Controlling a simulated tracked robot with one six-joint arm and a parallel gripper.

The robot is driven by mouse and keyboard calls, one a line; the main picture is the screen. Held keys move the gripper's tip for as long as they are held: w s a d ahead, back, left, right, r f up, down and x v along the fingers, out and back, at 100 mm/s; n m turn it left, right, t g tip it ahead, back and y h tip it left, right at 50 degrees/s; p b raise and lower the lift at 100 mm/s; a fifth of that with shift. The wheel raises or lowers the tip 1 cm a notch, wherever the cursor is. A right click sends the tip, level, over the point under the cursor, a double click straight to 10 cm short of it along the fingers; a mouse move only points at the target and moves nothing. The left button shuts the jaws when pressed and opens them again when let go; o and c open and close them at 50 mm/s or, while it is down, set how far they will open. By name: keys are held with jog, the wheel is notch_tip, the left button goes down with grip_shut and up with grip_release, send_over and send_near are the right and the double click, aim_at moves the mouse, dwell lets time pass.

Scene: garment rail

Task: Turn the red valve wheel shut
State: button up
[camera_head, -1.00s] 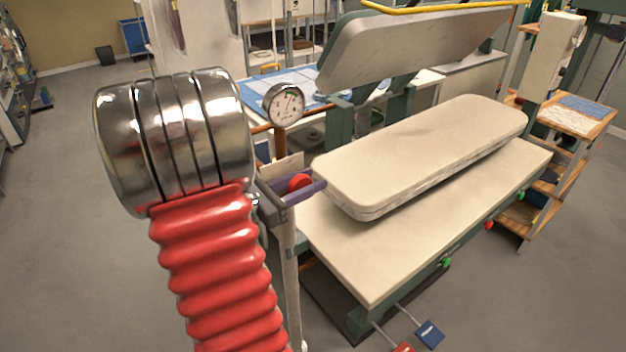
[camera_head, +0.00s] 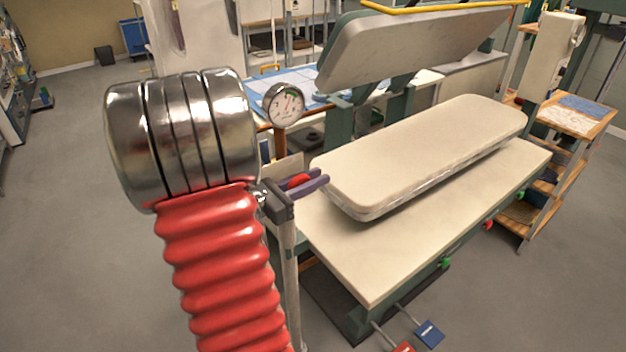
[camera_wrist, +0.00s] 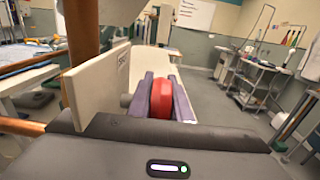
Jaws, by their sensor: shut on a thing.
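The red valve wheel (camera_head: 299,181) shows between the purple-grey fingers of my gripper (camera_head: 313,182), left of the padded press board. In the wrist view the red wheel (camera_wrist: 161,98) sits between the two fingers of my gripper (camera_wrist: 160,97), which are shut on it from both sides. A grey stem shows at the wheel's left, in front of a pale plate (camera_wrist: 95,88). The fingers hide part of the wheel's sides. A round pressure gauge (camera_head: 284,104) stands on a copper pipe above the wheel; its small scale is hard to read.
The padded press board (camera_head: 420,155) lies close to the right of my gripper, above a cream table (camera_head: 380,270). A copper pipe (camera_wrist: 82,30) rises close at the left in the wrist view. Open grey floor lies at the left in the head view.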

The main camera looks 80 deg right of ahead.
jog(key=shift+a, duration=0.1)
grip_shut()
jog(key=shift+t+y, duration=0.3)
jog(key=shift+w+a+f+t+y, duration=0.1)
jog(key=shift+f+t+y, duration=0.4)
jog(key=shift+t+y, duration=0.6)
jog(key=shift+w+f+t+y, duration=0.15)
jog(key=shift+f+t+y, duration=0.4)
jog(key=shift+t+y, duration=0.55)
jog(key=shift+w+a+f+t+y, duration=0.1)
jog(key=shift+f+t+y, duration=0.55)
jog(key=shift+y, duration=0.75)
jog(key=shift+t, duration=0.35)
jog(key=o, duration=0.8)
grip_release()
jog(key=shift+o, duration=0.2)
